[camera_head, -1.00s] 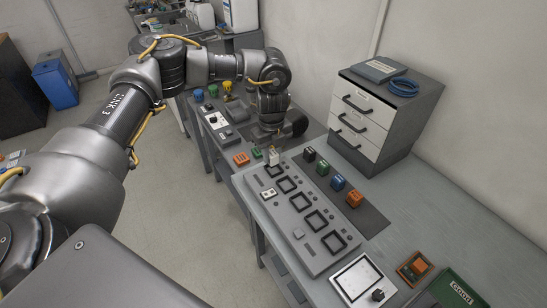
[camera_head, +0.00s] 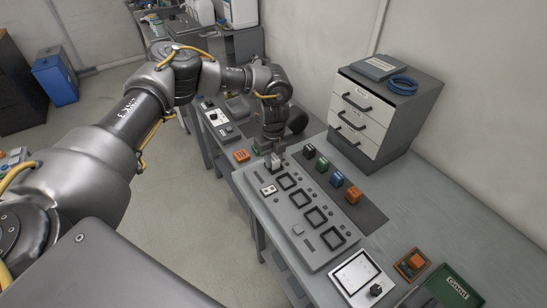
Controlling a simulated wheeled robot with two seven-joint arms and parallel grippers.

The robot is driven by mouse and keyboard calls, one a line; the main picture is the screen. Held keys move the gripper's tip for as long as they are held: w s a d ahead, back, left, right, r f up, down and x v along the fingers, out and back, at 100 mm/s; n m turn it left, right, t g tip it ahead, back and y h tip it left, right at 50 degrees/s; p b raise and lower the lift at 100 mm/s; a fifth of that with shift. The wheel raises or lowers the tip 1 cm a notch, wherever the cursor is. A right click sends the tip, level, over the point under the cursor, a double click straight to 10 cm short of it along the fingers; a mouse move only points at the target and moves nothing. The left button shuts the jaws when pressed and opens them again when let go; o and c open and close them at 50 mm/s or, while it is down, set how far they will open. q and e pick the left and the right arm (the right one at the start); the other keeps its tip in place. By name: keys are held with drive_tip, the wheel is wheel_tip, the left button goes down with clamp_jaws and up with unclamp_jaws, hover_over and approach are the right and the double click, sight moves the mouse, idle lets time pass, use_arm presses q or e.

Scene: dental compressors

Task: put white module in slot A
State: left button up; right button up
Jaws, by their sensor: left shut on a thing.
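My left gripper (camera_head: 273,150) points down over the far end of the grey panel (camera_head: 283,218) on the bench. It is shut on the white module (camera_head: 274,163), of which only a small part shows below the fingers. The module is at or just above the panel's far end; I cannot tell whether it touches or sits in a slot. Several dark-framed square slots run along the panel, such as this open one (camera_head: 289,182). The slot letters are too small to read. My right gripper is not in view.
Black (camera_head: 309,150), green (camera_head: 323,164), blue (camera_head: 337,179) and orange (camera_head: 354,194) modules stand on a dark mat right of the panel. A drawer cabinet (camera_head: 374,115) stands behind.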

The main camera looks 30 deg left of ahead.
sight(274, 158)
use_arm(q)
drive_tip(key=o, duration=1)
drive_tip(key=shift+f, duration=0.1)
drive_tip(key=shift+r, duration=0.2)
wheel_tip(274, 158, up, 12)
drive_tip(key=b, duration=0.2)
